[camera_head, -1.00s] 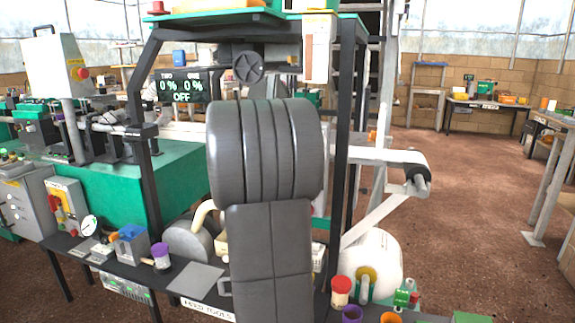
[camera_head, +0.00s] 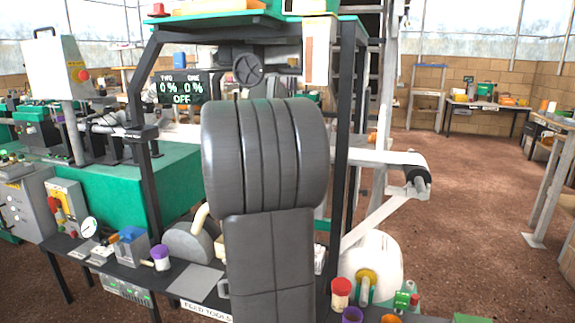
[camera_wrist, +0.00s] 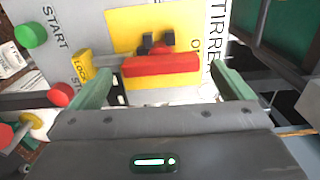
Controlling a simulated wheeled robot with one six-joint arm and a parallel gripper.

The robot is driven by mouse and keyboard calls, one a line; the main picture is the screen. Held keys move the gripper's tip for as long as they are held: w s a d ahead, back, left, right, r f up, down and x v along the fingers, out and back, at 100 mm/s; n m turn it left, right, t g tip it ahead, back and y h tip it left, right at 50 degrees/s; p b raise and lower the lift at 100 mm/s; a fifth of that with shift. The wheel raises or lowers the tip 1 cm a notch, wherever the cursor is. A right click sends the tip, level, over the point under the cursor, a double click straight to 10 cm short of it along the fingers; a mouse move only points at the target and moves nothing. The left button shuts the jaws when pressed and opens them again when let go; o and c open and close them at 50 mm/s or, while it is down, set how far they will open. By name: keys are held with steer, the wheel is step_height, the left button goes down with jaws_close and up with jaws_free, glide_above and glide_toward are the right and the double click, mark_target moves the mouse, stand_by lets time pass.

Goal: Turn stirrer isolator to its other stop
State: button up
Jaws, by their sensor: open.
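The stirrer isolator's red handle (camera_wrist: 160,66) lies nearly level across a yellow plate (camera_wrist: 125,20) in the wrist view. Dark lugs show above the handle's middle. The plate is on a light panel (camera_wrist: 85,15) lettered "STIRRER", partly cut off. My gripper (camera_wrist: 161,76) is open, with one green finger on each side of the handle. The handle appears between the fingers, with a gap visible at each end. Whether the fingertips reach its depth I cannot tell. In the head view my arm hides my gripper.
A green START button (camera_wrist: 31,35), a red button (camera_wrist: 61,94) and a yellow lock tag (camera_wrist: 82,66) sit left of the handle. A dark green frame (camera_wrist: 285,30) stands at right. In the head view, a bench (camera_head: 85,262) with small items lies low; brown floor is open at right.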

steer(key=v, duration=1.1)
steer(key=shift+s+p, duration=0.15)
steer(key=shift+p, duration=0.2)
steer(key=x, duration=1.3)
steer(key=shift+w+b, duration=0.4)
